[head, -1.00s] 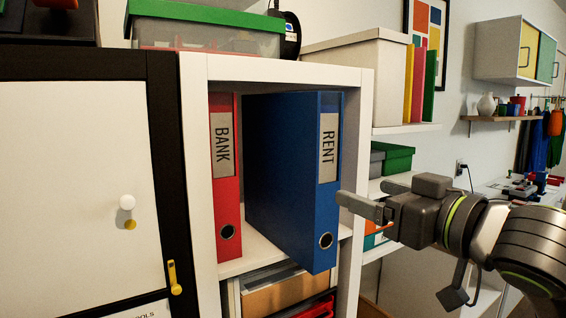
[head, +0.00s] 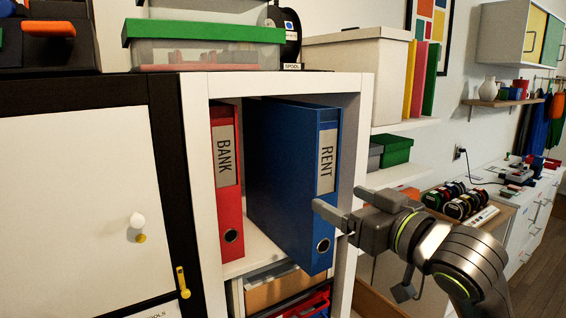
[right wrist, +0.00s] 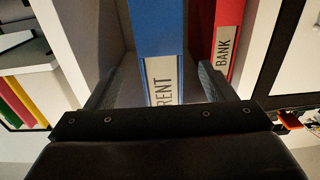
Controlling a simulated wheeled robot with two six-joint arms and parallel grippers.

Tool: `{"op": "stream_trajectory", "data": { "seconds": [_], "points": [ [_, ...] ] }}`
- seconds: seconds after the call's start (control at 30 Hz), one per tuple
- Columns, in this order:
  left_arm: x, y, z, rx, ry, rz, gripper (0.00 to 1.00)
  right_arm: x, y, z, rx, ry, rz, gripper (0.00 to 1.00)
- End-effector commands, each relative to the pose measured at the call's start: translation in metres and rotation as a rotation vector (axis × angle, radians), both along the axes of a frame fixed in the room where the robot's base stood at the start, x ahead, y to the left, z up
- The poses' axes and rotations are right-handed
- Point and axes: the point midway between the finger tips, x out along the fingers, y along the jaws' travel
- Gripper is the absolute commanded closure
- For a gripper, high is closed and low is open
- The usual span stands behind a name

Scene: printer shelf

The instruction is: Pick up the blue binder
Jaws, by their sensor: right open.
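The blue binder (head: 290,165), labelled RENT, stands upright in the white shelf compartment, its spine jutting out past the red binder's. My right gripper (head: 339,199) is open at the lower part of the spine. In the head view one finger overlaps the spine and the other lies to its right, over the shelf's side. In the right wrist view the blue binder (right wrist: 158,35) shows between the two fingers (right wrist: 160,88), with a wider gap on the left. I cannot tell whether the fingers touch it. My left gripper is not in view.
A red binder (head: 227,185) labelled BANK stands left of the blue one, with a narrow gap between. The white shelf frame (head: 353,125) borders the compartment on the right. Below are trays (head: 277,289). A green-lidded box (head: 203,48) sits on top. A white cabinet door (head: 85,200) is at left.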

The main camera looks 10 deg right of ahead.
Motion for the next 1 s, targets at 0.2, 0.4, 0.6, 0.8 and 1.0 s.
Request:
{"op": "stream_trajectory", "data": {
  "seconds": [0.2,0.4,0.6,0.8,1.0],
  "points": [
    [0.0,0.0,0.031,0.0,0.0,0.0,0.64,0.002,0.0,0.004,0.005,0.005,-0.01,0.24],
    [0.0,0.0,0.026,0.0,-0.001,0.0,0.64,0.029,0.011,0.0,0.007,0.002,-0.009,0.24],
    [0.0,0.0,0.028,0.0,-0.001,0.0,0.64,0.046,0.016,0.0,0.003,0.001,-0.01,0.24],
    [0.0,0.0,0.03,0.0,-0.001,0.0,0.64,0.055,0.02,-0.001,0.004,0.001,-0.009,0.24],
    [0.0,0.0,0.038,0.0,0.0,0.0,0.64,0.079,0.031,-0.006,0.005,0.005,-0.009,0.24]
  ]
}}
